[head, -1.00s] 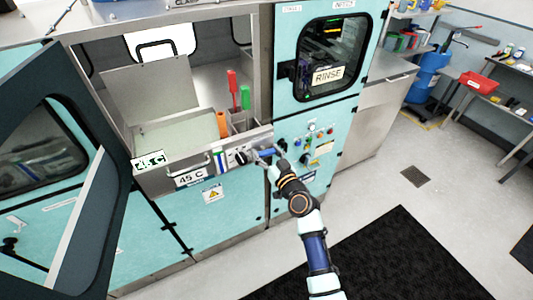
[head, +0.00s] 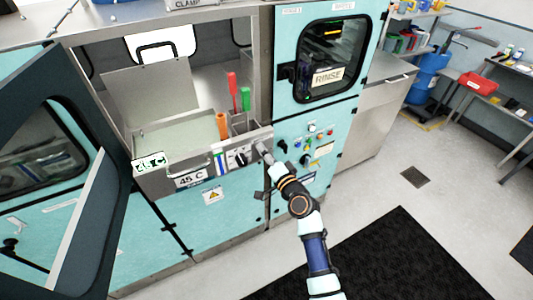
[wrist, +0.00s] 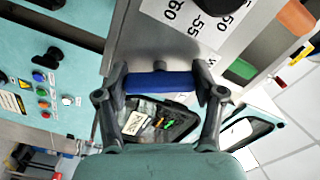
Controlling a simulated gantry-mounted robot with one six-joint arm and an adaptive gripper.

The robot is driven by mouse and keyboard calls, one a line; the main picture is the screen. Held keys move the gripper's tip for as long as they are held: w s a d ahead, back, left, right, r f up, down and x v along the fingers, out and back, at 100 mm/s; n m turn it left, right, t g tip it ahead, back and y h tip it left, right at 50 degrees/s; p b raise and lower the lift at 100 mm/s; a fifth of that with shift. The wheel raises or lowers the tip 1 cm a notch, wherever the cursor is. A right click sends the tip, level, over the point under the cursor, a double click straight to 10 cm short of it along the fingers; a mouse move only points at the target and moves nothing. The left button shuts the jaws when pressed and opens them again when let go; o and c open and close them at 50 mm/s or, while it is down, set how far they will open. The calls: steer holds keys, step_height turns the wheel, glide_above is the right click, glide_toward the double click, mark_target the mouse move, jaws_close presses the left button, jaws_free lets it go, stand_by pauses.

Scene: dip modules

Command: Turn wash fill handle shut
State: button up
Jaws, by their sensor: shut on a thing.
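The blue handle (wrist: 158,82) lies crosswise between the two fingers of my gripper (wrist: 161,76) in the wrist view, and the fingers touch its two ends. My gripper is shut on it. In the head view my gripper (head: 263,148) is at the right end of the steel tank front, below the tank's rim. There the blue handle is hidden by my gripper. The white label with printed numbers (wrist: 200,22) is just beyond the handle in the wrist view.
A control panel with coloured buttons (head: 308,140) is close to the right of my gripper; it also shows in the wrist view (wrist: 42,90). Red (head: 231,84) and green handles (head: 245,98) stand up in the tank. An open dark door (head: 100,130) is at the left.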

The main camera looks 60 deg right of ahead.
steer(key=m+p, duration=0.1)
steer(key=m, duration=0.4)
steer(key=shift+m, duration=0.4)
stand_by(0.3)
steer(key=o, duration=1.2)
steer(key=shift+c, duration=0.2)
steer(key=shift+s, duration=0.1)
steer(key=v, duration=1.2)
